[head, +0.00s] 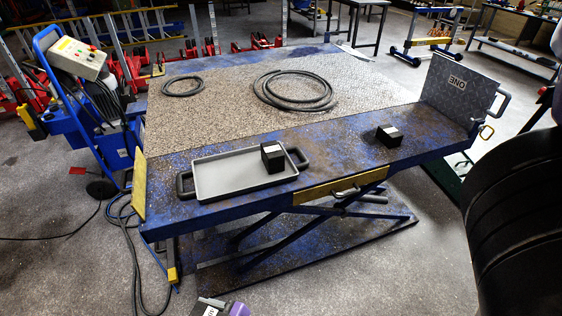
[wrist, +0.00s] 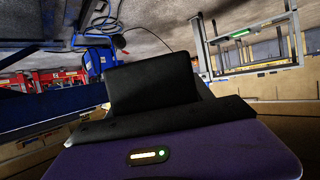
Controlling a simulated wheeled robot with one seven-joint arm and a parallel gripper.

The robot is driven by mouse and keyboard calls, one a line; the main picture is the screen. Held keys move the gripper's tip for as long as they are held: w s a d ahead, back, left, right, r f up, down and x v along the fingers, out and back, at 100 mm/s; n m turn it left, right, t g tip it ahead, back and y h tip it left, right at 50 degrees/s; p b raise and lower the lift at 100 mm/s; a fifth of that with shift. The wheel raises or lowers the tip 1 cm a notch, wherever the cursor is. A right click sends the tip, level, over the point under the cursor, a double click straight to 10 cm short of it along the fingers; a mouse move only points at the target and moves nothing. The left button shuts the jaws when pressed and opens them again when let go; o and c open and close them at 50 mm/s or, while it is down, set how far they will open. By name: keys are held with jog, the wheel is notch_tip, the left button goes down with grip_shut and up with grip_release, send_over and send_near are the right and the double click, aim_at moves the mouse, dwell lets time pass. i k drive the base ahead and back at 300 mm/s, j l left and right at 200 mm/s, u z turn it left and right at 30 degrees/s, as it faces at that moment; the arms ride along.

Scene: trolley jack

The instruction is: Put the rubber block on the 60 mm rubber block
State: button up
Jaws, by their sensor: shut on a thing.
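My gripper (head: 226,307) shows only in part at the bottom edge of the head view, low in front of the lift table. In the wrist view my gripper (wrist: 158,112) is shut on a black rubber block (wrist: 155,82), which stands up beyond the dark jaws. One black block (head: 272,158) with a pale top sits in the right part of the grey tray (head: 225,187). Another black block (head: 389,136) with a pale top sits on the bare blue table edge to the right. I cannot read which one is 60 mm.
The blue lift table (head: 340,160) has a speckled top with a large hose coil (head: 293,90) and a small coil (head: 182,87). An upright plate (head: 460,90) stands at its right end. A control box (head: 78,57) on a blue stand is at left. Cables lie on the floor.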

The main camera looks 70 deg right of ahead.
aim_at(391, 130)
jog(key=k+l, duration=0.2)
jog(key=l, duration=0.15)
jog(key=k+l, duration=0.15)
jog(key=l, duration=0.2)
jog(key=k+l, duration=0.2)
jog(key=l, duration=0.2)
jog(key=k+l, duration=0.2)
jog(key=l, duration=0.15)
jog(key=k+l, duration=0.15)
jog(key=l, duration=0.2)
